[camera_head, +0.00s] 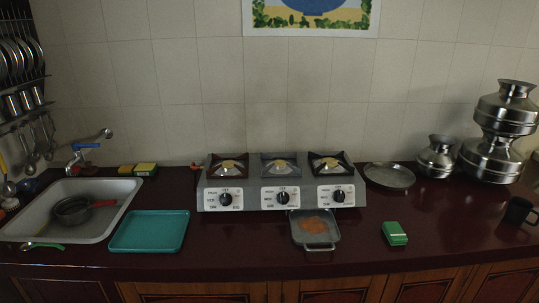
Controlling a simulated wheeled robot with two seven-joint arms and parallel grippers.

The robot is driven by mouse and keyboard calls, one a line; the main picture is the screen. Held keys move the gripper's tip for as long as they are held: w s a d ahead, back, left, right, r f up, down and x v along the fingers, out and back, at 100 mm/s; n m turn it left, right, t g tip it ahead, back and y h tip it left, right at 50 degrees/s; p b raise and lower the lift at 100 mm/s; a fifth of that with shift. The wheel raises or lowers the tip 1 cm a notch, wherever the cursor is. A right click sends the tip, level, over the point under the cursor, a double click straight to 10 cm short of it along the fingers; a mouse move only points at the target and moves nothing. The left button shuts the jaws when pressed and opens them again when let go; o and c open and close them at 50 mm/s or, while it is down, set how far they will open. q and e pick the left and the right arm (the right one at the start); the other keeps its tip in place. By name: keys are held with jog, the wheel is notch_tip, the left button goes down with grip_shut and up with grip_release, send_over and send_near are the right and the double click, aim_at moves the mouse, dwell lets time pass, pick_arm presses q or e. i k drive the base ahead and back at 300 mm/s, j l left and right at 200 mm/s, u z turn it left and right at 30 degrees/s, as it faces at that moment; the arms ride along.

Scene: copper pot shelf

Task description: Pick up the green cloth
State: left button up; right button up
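A small bright green block-like thing (394,232) with a pale stripe lies on the dark red counter, right of the middle and near the front edge. It may be the folded green cloth, but it is too small to tell. Nothing touches it, and bare counter surrounds it. Neither of my grippers is in view.
A grey three-burner stove (262,198) stands at the back. A tray with orange contents (315,230) and a teal tray (127,237) lie in front. A sink (35,224) is left; steel pots (489,160) and a dark mug (517,211) are right.

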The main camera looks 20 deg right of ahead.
aim_at(394, 234)
jog(key=z, duration=1.4)
